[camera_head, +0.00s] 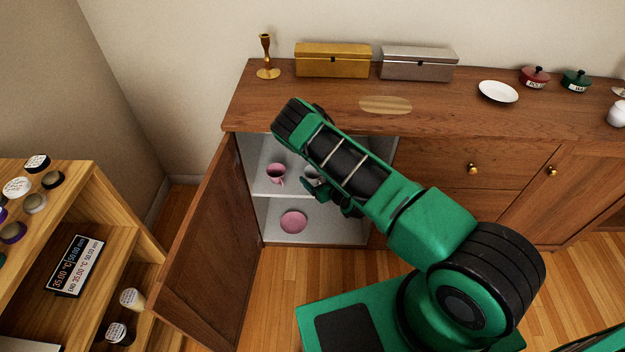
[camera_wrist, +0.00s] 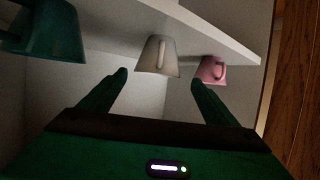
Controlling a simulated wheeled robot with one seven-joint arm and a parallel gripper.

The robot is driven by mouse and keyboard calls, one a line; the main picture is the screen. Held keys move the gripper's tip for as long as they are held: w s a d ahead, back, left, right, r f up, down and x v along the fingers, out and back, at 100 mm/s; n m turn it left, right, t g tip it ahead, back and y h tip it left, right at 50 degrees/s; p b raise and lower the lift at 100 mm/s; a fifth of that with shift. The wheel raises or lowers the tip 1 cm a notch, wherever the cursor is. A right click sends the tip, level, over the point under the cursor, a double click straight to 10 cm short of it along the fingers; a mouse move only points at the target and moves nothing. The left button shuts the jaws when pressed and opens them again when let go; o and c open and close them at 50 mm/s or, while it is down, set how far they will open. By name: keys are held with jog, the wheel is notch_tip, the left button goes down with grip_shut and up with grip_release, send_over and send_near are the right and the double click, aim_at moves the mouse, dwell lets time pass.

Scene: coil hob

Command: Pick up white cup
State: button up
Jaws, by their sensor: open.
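The white cup (camera_wrist: 157,57) shows in the wrist view just ahead of and between the fingertips of my gripper (camera_wrist: 158,78). The wrist picture looks upside down, with the cup's base against the shelf and its handle facing the camera. My gripper is open and empty; I cannot tell whether either finger touches the cup. In the head view the white cup (camera_head: 311,172) stands on the cabinet's upper shelf, partly hidden by my arm, which also hides most of my gripper.
A pink cup (camera_wrist: 212,69) stands beside the white cup, also in the head view (camera_head: 276,173). A dark green cup (camera_wrist: 50,32) is on the other side. A pink dish (camera_head: 293,221) is on the lower level. The cabinet door (camera_head: 213,250) is open to the left.

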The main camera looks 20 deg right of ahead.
aim_at(310, 169)
jog(key=shift+w+d+f, duration=0.1)
jog(key=shift+w+f, duration=0.15)
jog(key=shift+x, duration=1)
jog(key=shift+d+x, duration=0.2)
jog(key=shift+x, duration=0.9)
jog(key=shift+f, duration=0.15)
jog(key=c, duration=1.2)
